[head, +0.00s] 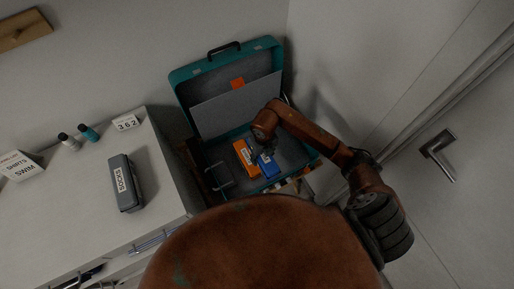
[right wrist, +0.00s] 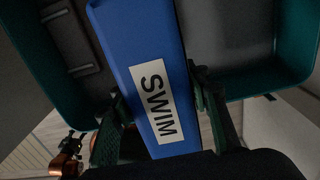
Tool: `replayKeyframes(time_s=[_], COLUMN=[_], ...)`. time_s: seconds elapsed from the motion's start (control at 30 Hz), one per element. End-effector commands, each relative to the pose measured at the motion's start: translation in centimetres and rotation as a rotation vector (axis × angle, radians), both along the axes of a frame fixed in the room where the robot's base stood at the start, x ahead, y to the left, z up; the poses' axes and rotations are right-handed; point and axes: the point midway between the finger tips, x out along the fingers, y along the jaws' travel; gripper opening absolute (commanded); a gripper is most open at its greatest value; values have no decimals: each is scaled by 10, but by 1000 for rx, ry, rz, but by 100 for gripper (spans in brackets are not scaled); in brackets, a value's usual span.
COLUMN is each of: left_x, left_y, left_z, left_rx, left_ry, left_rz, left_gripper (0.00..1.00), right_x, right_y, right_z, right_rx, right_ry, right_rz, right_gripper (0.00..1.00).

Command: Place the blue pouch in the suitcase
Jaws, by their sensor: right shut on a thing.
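The teal suitcase (head: 182,76) stands open against the back wall in the head view, with its lid raised. The blue pouch (head: 269,167) shows over the right part of its base, beside an orange pouch. My right gripper (head: 264,150) reaches into the suitcase from the right. In the right wrist view, the blue pouch (right wrist: 140,50) has a white SWIM label and sits between the two fingers of my right gripper (right wrist: 156,92), which is shut on it. Teal suitcase walls (right wrist: 294,85) show around it. I cannot tell whether the pouch touches the suitcase floor.
The orange pouch (head: 244,157) lies in the suitcase. A white cabinet (head: 85,210) at left bears a grey SOCKS case (head: 125,183), small bottles (head: 88,132), a 362 sign (head: 126,122) and labels (head: 18,166). A door with a handle (head: 440,152) is at right.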

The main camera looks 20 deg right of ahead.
Motion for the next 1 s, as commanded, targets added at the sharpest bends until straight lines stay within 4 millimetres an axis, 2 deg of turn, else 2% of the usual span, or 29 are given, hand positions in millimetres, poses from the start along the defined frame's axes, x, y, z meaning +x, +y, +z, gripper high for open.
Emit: replayKeyframes(time_s=[0.13,0.3,0.4,0.57,0.7,0.87,1.0], left_x=[-10,-41,-51,-48,-34,-21,-25], left_y=[0,2,2,2,2,1,2], left_z=[-4,-11,-15,-24,-28,-30,-33], left_rx=[1,3,4,4,3,2,2], left_ry=[13,52,65,63,47,29,35], left_rz=[2,9,10,9,5,3,3], left_gripper=[40,40,40,40,40,40,40], right_x=[9,32,46,60,69,74,78], right_y=[-17,-49,-68,-90,-102,-107,-114], right_z=[-10,-29,-40,-68,-85,-91,-102], right_rx=[-1,0,0,2,1,1,0], right_ry=[4,4,3,5,3,0,3], right_rz=[-5,-6,-5,-2,1,2,1], right_gripper=[9,9,9,9,9,9,9])
